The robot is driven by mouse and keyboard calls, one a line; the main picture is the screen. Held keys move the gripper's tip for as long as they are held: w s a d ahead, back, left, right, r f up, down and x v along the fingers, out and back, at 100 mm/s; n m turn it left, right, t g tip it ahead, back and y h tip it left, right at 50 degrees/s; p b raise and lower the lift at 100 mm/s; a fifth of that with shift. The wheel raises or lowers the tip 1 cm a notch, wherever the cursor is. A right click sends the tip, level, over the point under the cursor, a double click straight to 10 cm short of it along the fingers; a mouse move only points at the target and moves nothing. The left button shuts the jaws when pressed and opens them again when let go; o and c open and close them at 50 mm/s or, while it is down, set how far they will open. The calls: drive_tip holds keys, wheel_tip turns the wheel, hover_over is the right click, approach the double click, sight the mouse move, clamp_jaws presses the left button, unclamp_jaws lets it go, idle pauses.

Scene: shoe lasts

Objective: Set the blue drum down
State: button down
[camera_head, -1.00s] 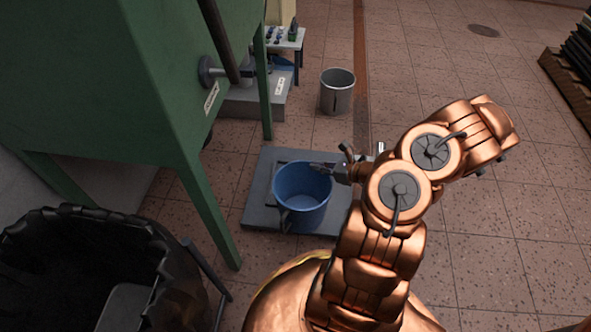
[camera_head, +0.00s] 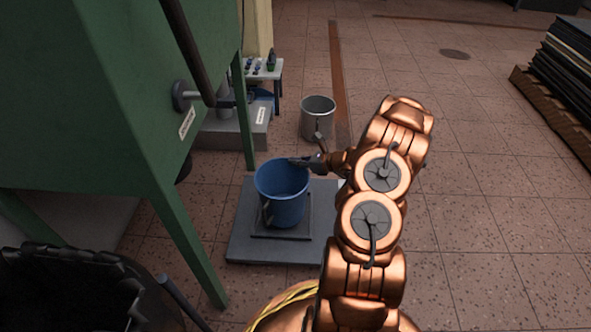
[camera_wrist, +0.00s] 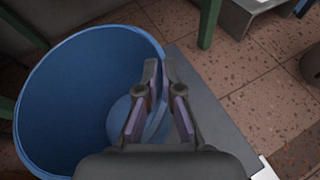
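The blue drum (camera_head: 281,204) is an open, upright bucket, seen in the head view over a low grey platform (camera_head: 245,246) with a smaller dark square plate (camera_head: 281,236) on it. I cannot tell for sure whether its base touches the plate. In the wrist view the drum (camera_wrist: 62,95) fills the left side, open mouth towards the camera. My gripper (camera_head: 303,161) is at the drum's right rim. In the wrist view my gripper (camera_wrist: 160,72) has its fingers close together, pinching the rim between them. The drum looks empty.
A green machine (camera_head: 95,90) with legs stands close on the left. A grey metal bucket (camera_head: 317,118) is behind the platform. A black-lined bin (camera_head: 70,290) is at front left. Stacked dark sheets (camera_head: 565,70) lie at far right. The floor right of my arm is clear.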

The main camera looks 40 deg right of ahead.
sight(296, 168)
drive_tip(key=shift+w+d+f+b, duration=0.15)
drive_tip(key=shift+f+b, duration=0.45)
drive_tip(key=shift+f, duration=0.3)
drive_tip(key=shift+w+f+b, duration=0.15)
drive_tip(key=shift+f+b, duration=0.45)
drive_tip(key=shift+f, duration=0.3)
drive_tip(key=shift+r, duration=0.1)
drive_tip(key=c, duration=1.3)
unclamp_jaws()
